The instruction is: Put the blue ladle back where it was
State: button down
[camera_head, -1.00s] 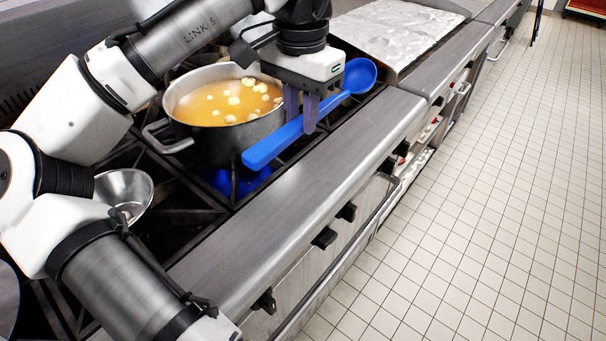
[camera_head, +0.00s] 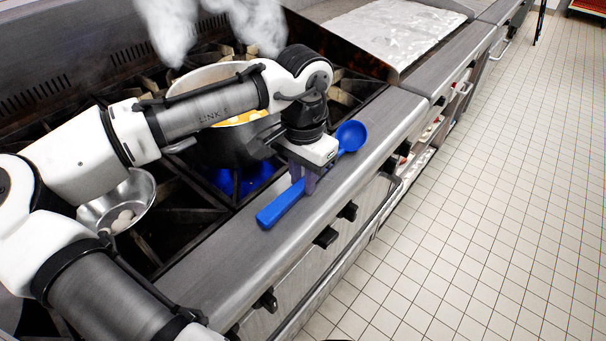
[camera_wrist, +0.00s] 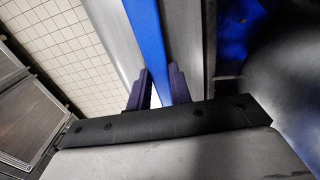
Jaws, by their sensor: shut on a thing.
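The blue ladle (camera_head: 282,203) lies lengthwise along the stove's steel front ledge (camera_head: 215,262) in the head view, its round bowl (camera_head: 351,136) toward the far right. My gripper (camera_head: 306,184) is above the ledge and shut on the ladle's handle. In the wrist view the blue handle (camera_wrist: 147,40) runs between the two dark fingers (camera_wrist: 158,92). The ladle looks at or just above the ledge; I cannot tell whether it touches.
A steaming pot (camera_head: 232,150) of yellow soup stands on a burner with blue flame, left of my gripper and partly hidden by my arm. A metal bowl (camera_head: 140,190) with pale pieces sits on the grate. Knobs (camera_head: 326,237) line the stove front.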

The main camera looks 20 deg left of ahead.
jog(key=c, duration=1.3)
grip_release()
notch_tip(320, 180, up, 12)
jog(key=shift+r+b, duration=0.1)
jog(key=shift+b, duration=0.25)
